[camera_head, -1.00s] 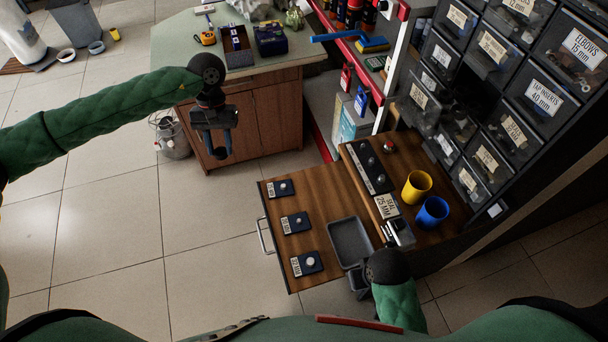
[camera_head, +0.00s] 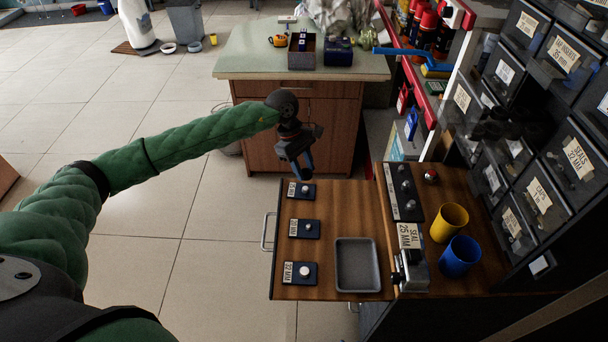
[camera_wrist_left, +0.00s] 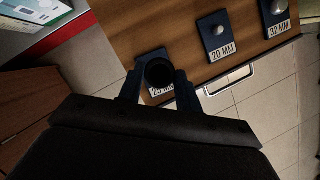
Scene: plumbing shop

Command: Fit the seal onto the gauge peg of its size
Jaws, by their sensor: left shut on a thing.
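My left gripper (camera_head: 303,168) is above the far end of the pulled-out wooden board, over the far peg block (camera_head: 301,191). In the left wrist view its two blue fingers (camera_wrist_left: 159,86) are shut on a dark round seal (camera_wrist_left: 159,72). The seal is in front of the block labelled 25 MM and hides its peg. I cannot tell whether the seal touches the peg. The middle block (camera_head: 305,229) reads 20 MM in the wrist view, and the near block (camera_head: 300,272) reads 32 MM. A card (camera_head: 409,236) reads SEAL 25 MM. My right gripper is out of view.
An empty grey tray (camera_head: 357,266) lies right of the blocks. A yellow cup (camera_head: 449,222) and a blue cup (camera_head: 460,256) stand further right, beside a dark knobbed strip (camera_head: 403,190). Labelled bins (camera_head: 545,190) rise at the right. The floor at left is clear.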

